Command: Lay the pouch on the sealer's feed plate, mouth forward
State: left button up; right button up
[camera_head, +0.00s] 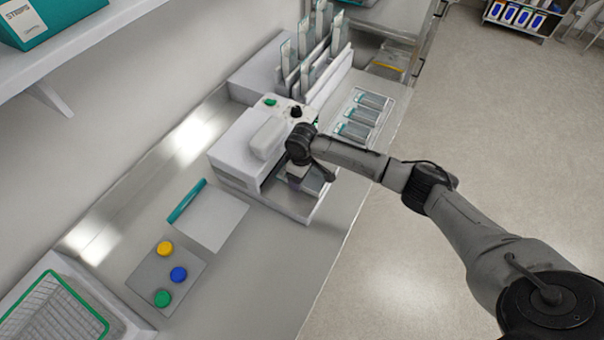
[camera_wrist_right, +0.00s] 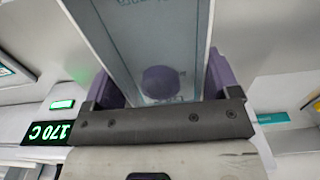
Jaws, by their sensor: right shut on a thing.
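The white sealer (camera_head: 238,150) stands on the bench, with its pale feed plate (camera_head: 290,206) at the front. My right gripper (camera_head: 298,182) is low over the feed plate, close to the sealer's front. In the right wrist view, its purple fingers (camera_wrist_right: 165,85) are shut on a translucent pouch (camera_wrist_right: 135,40) with faint teal print at its far end. A dark round shape shows at the pouch's near part. The arm hides most of the pouch in the head view, and I cannot tell whether it touches the plate. My left gripper is not in view.
A rack with several upright pouches (camera_head: 305,75) stands behind the sealer. A tray (camera_head: 347,112) with pouches lies right of it. A grey mat (camera_head: 150,272) with yellow, blue and green discs, a pale teal-edged sheet (camera_head: 215,215) and a green-rimmed basket (camera_head: 82,297) are left. The display (camera_wrist_right: 48,133) reads 170 C.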

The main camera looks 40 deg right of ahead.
jog(key=shift+f, duration=0.1)
jog(key=o, duration=0.8)
